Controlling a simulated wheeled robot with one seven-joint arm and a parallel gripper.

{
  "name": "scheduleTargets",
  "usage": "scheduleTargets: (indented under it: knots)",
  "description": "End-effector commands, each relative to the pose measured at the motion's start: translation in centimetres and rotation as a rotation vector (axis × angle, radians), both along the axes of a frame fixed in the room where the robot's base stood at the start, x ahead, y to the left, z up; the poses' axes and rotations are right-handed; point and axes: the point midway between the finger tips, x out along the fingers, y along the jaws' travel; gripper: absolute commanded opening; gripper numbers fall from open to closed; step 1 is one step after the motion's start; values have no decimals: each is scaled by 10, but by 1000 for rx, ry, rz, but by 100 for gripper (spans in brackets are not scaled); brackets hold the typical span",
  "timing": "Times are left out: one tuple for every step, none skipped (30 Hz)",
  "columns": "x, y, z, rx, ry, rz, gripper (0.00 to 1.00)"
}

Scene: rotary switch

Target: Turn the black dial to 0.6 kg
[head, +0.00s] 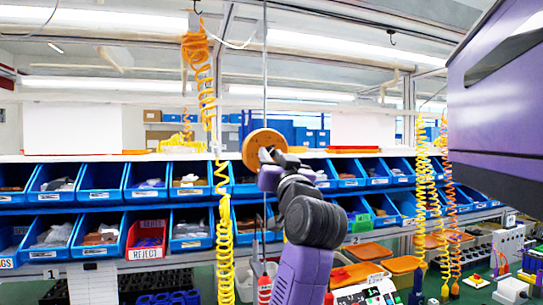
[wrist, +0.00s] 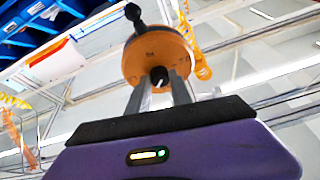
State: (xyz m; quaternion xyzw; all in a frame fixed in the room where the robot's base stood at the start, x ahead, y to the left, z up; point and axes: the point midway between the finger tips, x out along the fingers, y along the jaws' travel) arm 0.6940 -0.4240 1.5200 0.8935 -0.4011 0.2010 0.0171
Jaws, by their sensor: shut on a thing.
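The black dial (wrist: 159,77) is a small knob with a white pointer line on the face of a round orange-brown disc (wrist: 150,52). The disc also shows in the head view (head: 262,139), where it is mounted on a thin upright pole. My gripper (wrist: 160,78) is at the dial, with its two grey fingers on either side of the knob, shut on it. In the head view my gripper (head: 271,158) reaches up in front of the disc and hides the dial. The scale marks on the disc are too small to read, so the setting cannot be told.
A dark rod with a black end (wrist: 133,12) stands out near the disc's upper edge. Racks of blue bins (head: 100,178) and a red reject bin (head: 147,238) lie behind. A yellow coiled hose (head: 224,240) hangs left of my arm.

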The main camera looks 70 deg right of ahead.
Motion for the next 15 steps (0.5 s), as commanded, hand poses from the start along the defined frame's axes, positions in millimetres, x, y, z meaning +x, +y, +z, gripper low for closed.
scheduleTargets:
  knots:
    - [-2,-1,2,-24,30,-3,0]
    - [-3,-2,1,-40,49,-6,0]
    - [-3,-2,2,-62,76,-4,0]
    - [-3,-2,2,-79,94,-5,0]
    - [-3,-3,2,-97,116,-5,0]
    - [-3,-3,2,-120,144,-5,0]
    - [-4,-3,2,-138,165,-6,0]
    - [-4,-3,2,-156,185,-5,0]
    - [-4,-3,3,-180,212,-4,0]
    - [-4,-4,2,-197,233,-5,0]
    - [-4,-3,2,-214,253,-4,0]
    - [-5,-4,2,-237,280,-5,0]
    - [-5,-4,2,-253,299,-3,0]
    - [-5,-4,3,-269,318,-4,0]
    - [-5,-4,3,-290,342,-3,0]
